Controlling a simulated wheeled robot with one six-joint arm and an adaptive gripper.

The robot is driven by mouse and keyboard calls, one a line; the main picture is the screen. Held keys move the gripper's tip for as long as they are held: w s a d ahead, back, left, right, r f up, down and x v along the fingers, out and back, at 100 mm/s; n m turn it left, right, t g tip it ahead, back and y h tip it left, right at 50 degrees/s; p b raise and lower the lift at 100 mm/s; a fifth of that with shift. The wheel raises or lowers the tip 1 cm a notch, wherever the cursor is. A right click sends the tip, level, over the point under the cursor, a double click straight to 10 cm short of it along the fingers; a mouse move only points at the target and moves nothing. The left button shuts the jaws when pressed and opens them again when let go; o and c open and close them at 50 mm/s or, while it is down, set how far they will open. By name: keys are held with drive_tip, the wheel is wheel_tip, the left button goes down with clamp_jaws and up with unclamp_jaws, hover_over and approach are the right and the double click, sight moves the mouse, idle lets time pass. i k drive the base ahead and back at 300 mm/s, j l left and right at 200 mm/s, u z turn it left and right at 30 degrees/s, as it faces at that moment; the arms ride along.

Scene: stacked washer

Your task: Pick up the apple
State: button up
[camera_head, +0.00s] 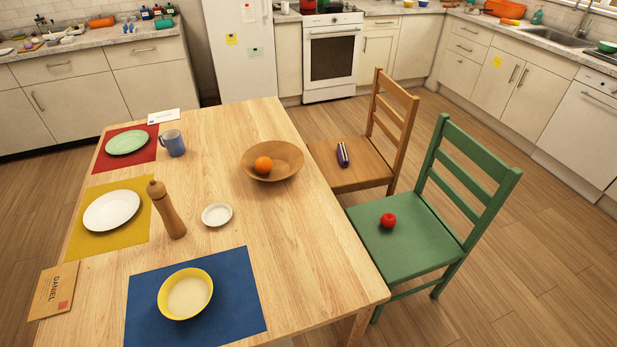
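A red apple (388,220) rests on the seat of the green chair (410,247), at the right side of the wooden table. It stands apart from other objects, with nothing covering it. My gripper is not in view.
The wooden table (240,290) holds plates, a pepper mill (167,210), a blue mug (173,143) and a wooden bowl (287,158) with an orange (263,165). Open floor (510,270) lies right of the green chair.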

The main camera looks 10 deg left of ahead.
sight(388, 220)
drive_tip(key=i+l, duration=0.25)
drive_tip(key=i+l+u, duration=0.1)
drive_tip(key=i+l, duration=0.2)
drive_tip(key=i+l+u, duration=0.1)
drive_tip(key=i+l, duration=0.15)
drive_tip(key=l, duration=0.15)
drive_tip(key=i+l, duration=0.2)
drive_tip(key=l, duration=0.15)
drive_tip(key=i+l+u, duration=0.1)
drive_tip(key=i+l, duration=0.4)
drive_tip(key=l, duration=0.2)
drive_tip(key=i+l+u, duration=0.15)
drive_tip(key=l, duration=0.25)
drive_tip(key=i+l, duration=0.5)
drive_tip(key=i, duration=0.15)
drive_tip(key=u, duration=0.05)
